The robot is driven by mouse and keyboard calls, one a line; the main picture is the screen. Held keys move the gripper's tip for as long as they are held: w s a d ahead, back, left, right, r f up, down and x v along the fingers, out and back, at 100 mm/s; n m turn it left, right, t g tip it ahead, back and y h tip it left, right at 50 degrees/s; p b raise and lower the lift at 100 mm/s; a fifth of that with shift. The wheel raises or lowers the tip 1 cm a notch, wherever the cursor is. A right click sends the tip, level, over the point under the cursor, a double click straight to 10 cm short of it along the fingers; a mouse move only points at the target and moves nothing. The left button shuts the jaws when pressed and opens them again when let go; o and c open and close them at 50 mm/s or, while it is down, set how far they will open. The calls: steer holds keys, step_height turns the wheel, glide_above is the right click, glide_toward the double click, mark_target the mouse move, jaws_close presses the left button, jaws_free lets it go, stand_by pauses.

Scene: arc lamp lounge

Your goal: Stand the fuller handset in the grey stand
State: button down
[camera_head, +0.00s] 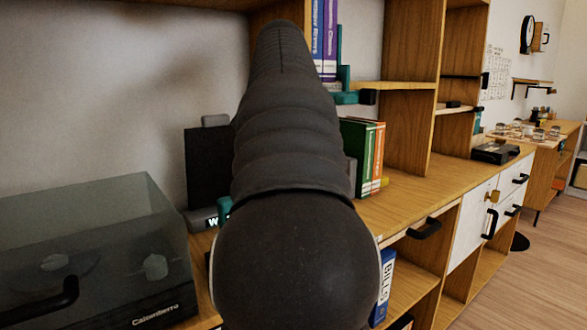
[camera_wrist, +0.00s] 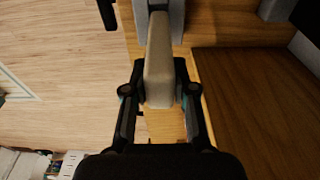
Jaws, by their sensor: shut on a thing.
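My gripper (camera_wrist: 158,92) is shut on a pale beige, elongated handset (camera_wrist: 158,75) in the wrist view. Its two dark fingers are on either side of the handset. The handset's far end lies between grey upright parts (camera_wrist: 177,22) at the top of that view, perhaps a grey stand; I cannot tell whether they touch. In the head view my dark arm hides the gripper and the handset. A grey base with white lettering (camera_head: 203,218) and a dark upright panel (camera_head: 207,165) stand left of my arm. No charge marking is readable.
A record player with a clear lid (camera_head: 95,250) sits at the left. Green and orange books (camera_head: 365,155) stand right of my arm on the wooden cabinet (camera_head: 440,190). A black drawer handle (camera_head: 424,229) juts from its front. Open floor (camera_head: 525,260) lies at the right.

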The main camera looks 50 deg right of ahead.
steer(key=shift+f+b, duration=1.25)
steer(key=shift+f, duration=0.7)
steer(key=c, duration=0.9)
jaws_free()
steer(key=shift+o, duration=0.2)
